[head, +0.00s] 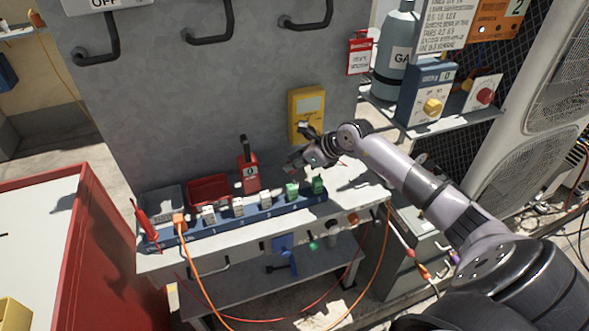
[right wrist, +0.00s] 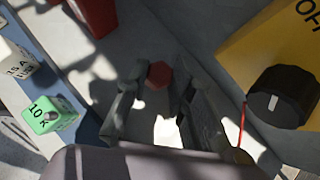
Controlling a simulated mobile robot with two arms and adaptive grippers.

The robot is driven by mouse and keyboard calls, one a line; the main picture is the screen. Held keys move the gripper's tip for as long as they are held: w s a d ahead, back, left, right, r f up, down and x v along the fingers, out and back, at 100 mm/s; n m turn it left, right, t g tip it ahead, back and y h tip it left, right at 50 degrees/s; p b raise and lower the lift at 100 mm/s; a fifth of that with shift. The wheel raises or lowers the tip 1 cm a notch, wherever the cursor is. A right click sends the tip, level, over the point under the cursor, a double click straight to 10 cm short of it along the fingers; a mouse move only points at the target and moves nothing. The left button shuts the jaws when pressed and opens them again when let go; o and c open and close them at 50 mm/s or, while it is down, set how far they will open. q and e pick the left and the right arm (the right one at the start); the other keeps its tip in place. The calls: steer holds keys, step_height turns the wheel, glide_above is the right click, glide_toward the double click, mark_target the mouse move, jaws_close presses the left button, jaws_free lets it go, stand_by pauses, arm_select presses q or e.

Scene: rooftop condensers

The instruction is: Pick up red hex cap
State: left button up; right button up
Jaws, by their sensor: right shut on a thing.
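The red hex cap (right wrist: 158,75) shows between the fingertips of my right gripper (right wrist: 153,88) in the right wrist view. The gripper is shut on it, just above the grey bench surface. In the head view, my right gripper (head: 296,160) is over the back right of the bench, in front of the yellow meter (head: 306,104). The cap cannot be made out clearly in that view. My left gripper is not in view.
A blue strip (head: 267,215) with several white and green blocks runs along the bench (head: 345,199). A red bin (head: 209,190), a grey bin (head: 163,204) and a red lockout device (head: 249,176) stand behind it. A grey panel rises at the back. Cables hang in front.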

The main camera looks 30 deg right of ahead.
step_height(320, 180, up, 25)
steer(key=b, duration=0.1)
steer(key=shift+r, duration=0.15)
steer(key=shift+o, duration=1.2)
jaws_close()
